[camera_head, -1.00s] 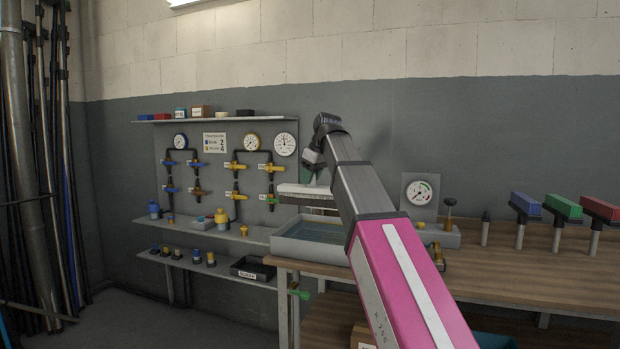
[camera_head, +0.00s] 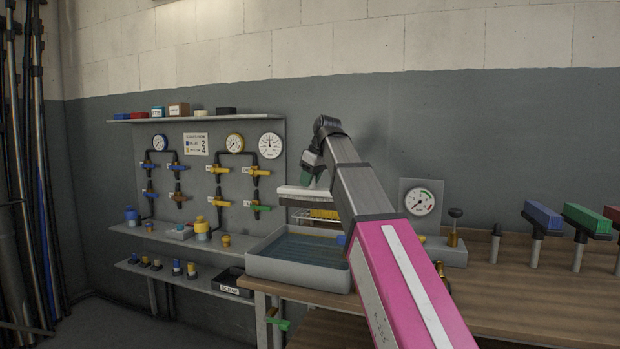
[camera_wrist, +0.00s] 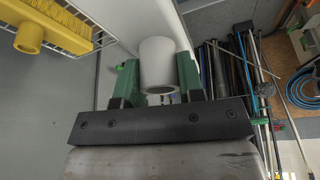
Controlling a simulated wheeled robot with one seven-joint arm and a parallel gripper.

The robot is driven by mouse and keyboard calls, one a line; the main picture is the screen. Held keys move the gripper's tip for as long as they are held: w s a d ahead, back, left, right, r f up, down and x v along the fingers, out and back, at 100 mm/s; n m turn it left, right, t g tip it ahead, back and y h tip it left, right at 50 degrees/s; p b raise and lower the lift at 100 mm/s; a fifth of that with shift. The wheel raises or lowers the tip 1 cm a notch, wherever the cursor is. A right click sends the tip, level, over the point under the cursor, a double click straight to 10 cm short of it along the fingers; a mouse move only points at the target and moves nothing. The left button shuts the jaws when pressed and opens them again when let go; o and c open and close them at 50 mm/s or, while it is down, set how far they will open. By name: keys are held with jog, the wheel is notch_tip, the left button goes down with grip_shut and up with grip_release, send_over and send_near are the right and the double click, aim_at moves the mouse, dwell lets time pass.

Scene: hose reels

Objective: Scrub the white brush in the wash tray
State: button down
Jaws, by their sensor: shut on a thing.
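My gripper (camera_head: 313,168) is shut on the white brush (camera_head: 304,193) and holds it above the wash tray. In the wrist view, green fingers stand either side of the brush's white round socket (camera_wrist: 160,62). The brush head lies about level, bristle side down, and looks apart from the tray. The wash tray (camera_head: 298,278) is a grey shallow box with dark bluish water or a ribbed floor inside, at the left end of the workbench. My arm hides the tray's right end.
A yellow brush (camera_head: 322,214) sits on a wire rack behind the tray; it also shows in the wrist view (camera_wrist: 55,22). A gauge (camera_head: 420,201) stands right of my arm. Blue (camera_head: 543,216) and green (camera_head: 586,219) brushes stand farther right. A valve panel (camera_head: 215,165) is at left.

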jog(key=shift+s+f, duration=0.25)
jog(key=shift+f, duration=0.25)
notch_tip(320, 180, down, 16)
dwell(1.1)
